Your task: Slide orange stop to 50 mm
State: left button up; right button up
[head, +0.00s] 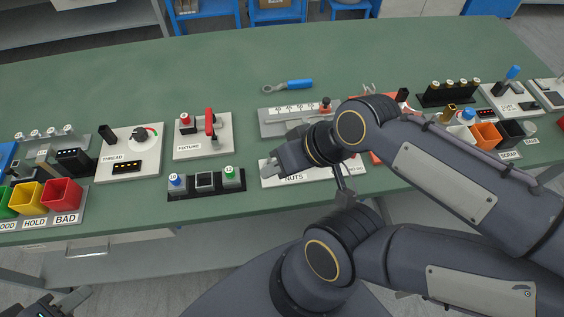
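The slide gauge (272,129) is a grey plate with a white numbered scale near the middle of the bench. An orange-red stop (326,104) with a dark base stands upright at the right part of the scale; the scale numbers are too small to read. My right gripper (271,168) is in front of the gauge, to the left of and nearer than the stop, apart from it, above the NUTS plate. Its finger gap cannot be made out. My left gripper (62,305) shows only partly at the bottom left edge, away from the bench objects.
My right arm covers the bench right of the gauge. The NUTS plate (272,182) lies in front. The FIXTURE plate (190,146) and a button box (205,190) stand to the left. A blue-handled tool (294,85) lies behind. The bench (200,60) is clear at the back.

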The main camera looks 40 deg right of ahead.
aim_at(326, 101)
jog(key=k, duration=0.5)
jog(key=l+z, duration=0.2)
jog(key=z, duration=0.3)
jog(key=l+z, duration=0.2)
jog(key=z, duration=0.25)
